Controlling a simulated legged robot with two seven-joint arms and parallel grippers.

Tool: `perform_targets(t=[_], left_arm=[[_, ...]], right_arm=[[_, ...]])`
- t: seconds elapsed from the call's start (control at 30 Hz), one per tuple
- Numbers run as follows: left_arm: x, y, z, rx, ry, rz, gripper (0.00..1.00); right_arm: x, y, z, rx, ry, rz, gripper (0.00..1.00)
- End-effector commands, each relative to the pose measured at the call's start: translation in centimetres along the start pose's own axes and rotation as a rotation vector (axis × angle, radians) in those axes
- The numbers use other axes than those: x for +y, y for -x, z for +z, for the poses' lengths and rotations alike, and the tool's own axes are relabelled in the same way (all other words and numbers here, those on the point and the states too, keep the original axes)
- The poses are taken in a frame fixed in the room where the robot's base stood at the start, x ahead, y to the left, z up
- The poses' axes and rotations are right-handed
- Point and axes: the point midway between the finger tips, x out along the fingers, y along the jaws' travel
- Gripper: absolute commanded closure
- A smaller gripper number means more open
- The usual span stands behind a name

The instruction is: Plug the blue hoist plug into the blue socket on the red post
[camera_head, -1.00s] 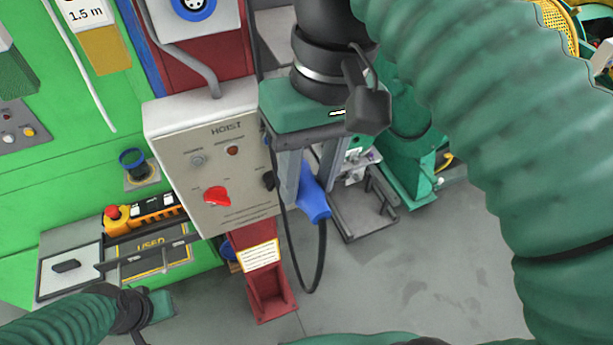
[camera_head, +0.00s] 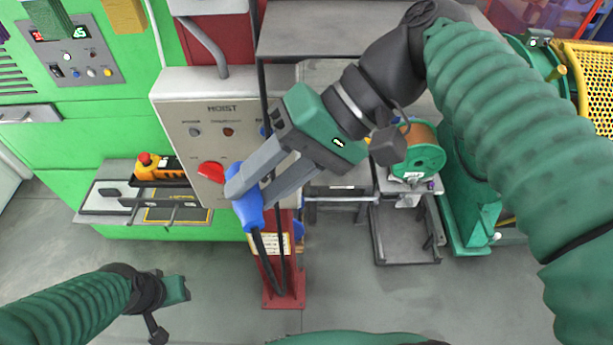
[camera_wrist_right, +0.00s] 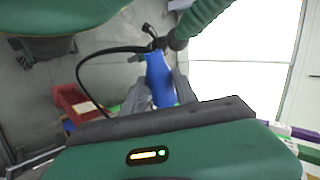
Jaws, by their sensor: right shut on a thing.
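The blue hoist plug (camera_head: 248,212) is between the fingers of my right gripper (camera_head: 249,196), which is shut on it in front of the hoist box's lower right corner. The plug is tilted, its black cable hanging from its lower end. In the right wrist view the plug (camera_wrist_right: 159,80) sits between both fingers. The red post (camera_head: 228,42) stands behind the hoist box. The blue socket is not in view now; only the lower edge of a grey housing (camera_head: 207,6) shows at the top. My left gripper (camera_head: 178,290) is low at left, away from everything; its jaw opening is unclear.
The grey hoist box (camera_head: 180,100) with a red knob (camera_head: 211,172) is close to the plug. The black cable (camera_head: 266,250) loops down beside the red post foot. A green cabinet (camera_head: 120,120) is at left. A spool (camera_head: 418,150) and grey frame stand right. Open floor lies in front.

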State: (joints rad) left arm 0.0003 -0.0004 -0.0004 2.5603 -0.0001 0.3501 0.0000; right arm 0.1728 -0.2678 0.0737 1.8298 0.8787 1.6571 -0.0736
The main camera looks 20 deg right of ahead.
Motion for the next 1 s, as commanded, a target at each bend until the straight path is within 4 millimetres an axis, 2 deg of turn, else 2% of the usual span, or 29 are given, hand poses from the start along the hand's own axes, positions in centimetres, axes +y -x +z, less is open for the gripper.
perform_targets(t=[0.03,0.27,0.37,0.6,0.77,1.0], left_arm=[[0.0,0.8,-0.2,0.000,0.000,0.000,0.64],[0.0,2.4,-0.6,0.000,-0.001,0.000,0.64],[0.0,3.2,-0.8,0.000,-0.001,0.000,0.64],[0.0,5.0,-1.2,0.000,0.000,0.000,0.64],[0.0,5.4,-1.3,0.000,-0.001,0.000,0.64],[0.0,5.3,-1.3,0.000,-0.001,0.000,0.64]], right_arm=[[-1.3,0.3,-0.4,0.012,-0.010,-0.022,1.00],[-6.0,1.5,-2.6,0.082,-0.062,-0.108,1.00],[-8.3,2.7,-3.7,0.118,-0.086,-0.143,1.00],[-13.8,7.3,-6.8,0.224,-0.149,-0.222,1.00],[-15.5,9.4,-8.1,0.266,-0.176,-0.248,1.00],[-15.6,9.5,-8.2,0.271,-0.179,-0.250,1.00]])
